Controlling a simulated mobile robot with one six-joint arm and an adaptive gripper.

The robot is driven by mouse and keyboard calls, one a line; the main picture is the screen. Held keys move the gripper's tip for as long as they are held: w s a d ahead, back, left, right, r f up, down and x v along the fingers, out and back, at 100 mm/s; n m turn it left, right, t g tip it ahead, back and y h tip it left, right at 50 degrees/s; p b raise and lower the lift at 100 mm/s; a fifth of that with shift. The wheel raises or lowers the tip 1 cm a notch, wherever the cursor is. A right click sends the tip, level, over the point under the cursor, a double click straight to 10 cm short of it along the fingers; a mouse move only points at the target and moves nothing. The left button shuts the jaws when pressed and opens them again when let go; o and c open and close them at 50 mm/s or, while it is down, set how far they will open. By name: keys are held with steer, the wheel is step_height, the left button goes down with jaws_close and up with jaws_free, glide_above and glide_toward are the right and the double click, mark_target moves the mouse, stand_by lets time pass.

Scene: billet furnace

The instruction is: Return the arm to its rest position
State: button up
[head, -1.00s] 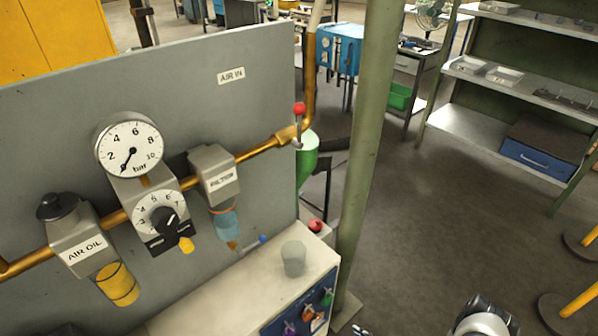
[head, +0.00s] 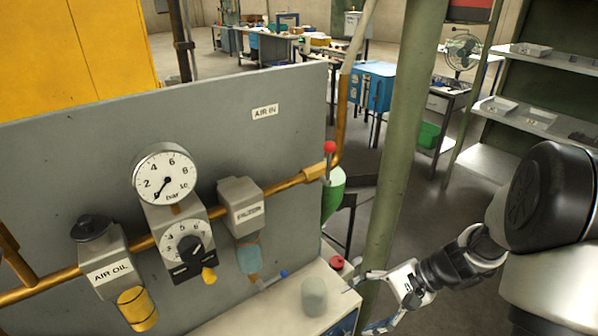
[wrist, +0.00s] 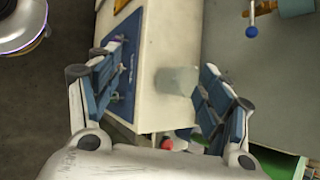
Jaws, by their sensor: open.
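My gripper (head: 372,305) is at the lower right of the head view, open, beside the right end of the white cabinet top. In the wrist view my gripper (wrist: 163,95) shows both blue-padded fingers spread apart with nothing held between them. A translucent cup (head: 314,296) stands upright on the cabinet top, just left of the fingers. The cup also shows in the wrist view (wrist: 176,80), between and beyond the fingers. My arm reaches in from the right edge of the head view.
A grey panel (head: 90,170) carries a gauge (head: 165,174), a regulator, brass pipe and a red-knobbed valve (head: 329,148). A green post (head: 403,130) stands close behind my gripper. Shelves (head: 545,120) are at the right. A red button (head: 337,262) is near the cup.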

steer(key=s+r+n+t+h, duration=0.4)
steer(key=s+r+n+h, duration=0.5)
steer(key=s+r, duration=0.8)
steer(key=shift+s+r+n, duration=0.35)
steer(key=shift+n, duration=0.35)
steer(key=shift+a, duration=0.1)
